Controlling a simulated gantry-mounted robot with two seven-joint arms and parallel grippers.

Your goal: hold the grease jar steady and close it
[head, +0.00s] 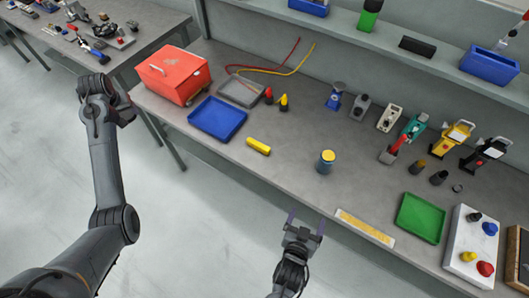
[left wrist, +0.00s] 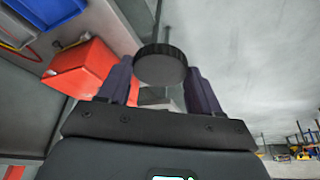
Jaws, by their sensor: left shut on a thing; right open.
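The grease jar (head: 326,164) stands upright on the grey workbench, blue-sided with a yellow top surface and no black lid on it. My left gripper (head: 126,108) is at the bench's left end, far from the jar. In the left wrist view, my left gripper (left wrist: 160,88) is shut on a round black lid (left wrist: 160,66) with a ridged edge. My right gripper (head: 305,222) is open and empty at the bench's front edge, below and in front of the jar.
A yellow ruler-like strip (head: 365,227) and a green tray (head: 420,217) are right. Several tools stand behind. Bench around the jar is clear.

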